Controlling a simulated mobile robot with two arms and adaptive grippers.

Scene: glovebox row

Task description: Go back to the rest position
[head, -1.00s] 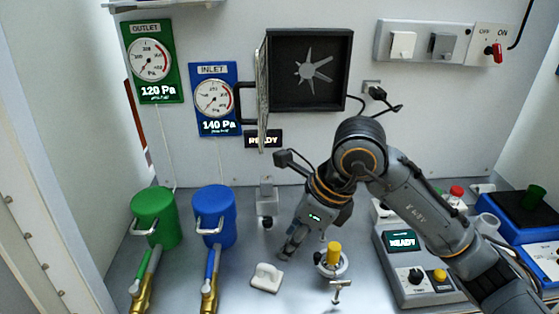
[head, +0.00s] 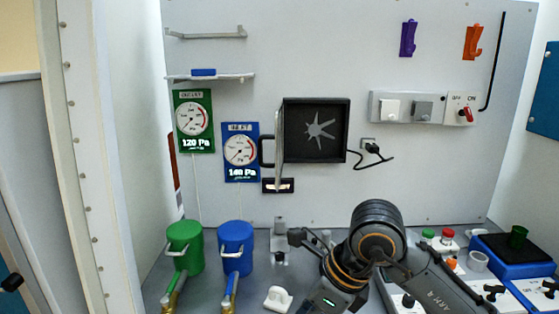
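My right arm comes in from the lower right over the bench. The body of my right gripper (head: 333,297) is at the bottom edge, right of a small white block with a handle (head: 278,299). Its fingers are cut off below the picture, so I cannot see whether they are open or what they hold. My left gripper is not in view.
Green (head: 185,248) and blue (head: 236,248) canisters stand on the left. An open-doored dark fan box (head: 330,130), gauges (head: 194,120) and a switch panel (head: 395,107) are on the back wall. A blue device (head: 510,250) stands at the right.

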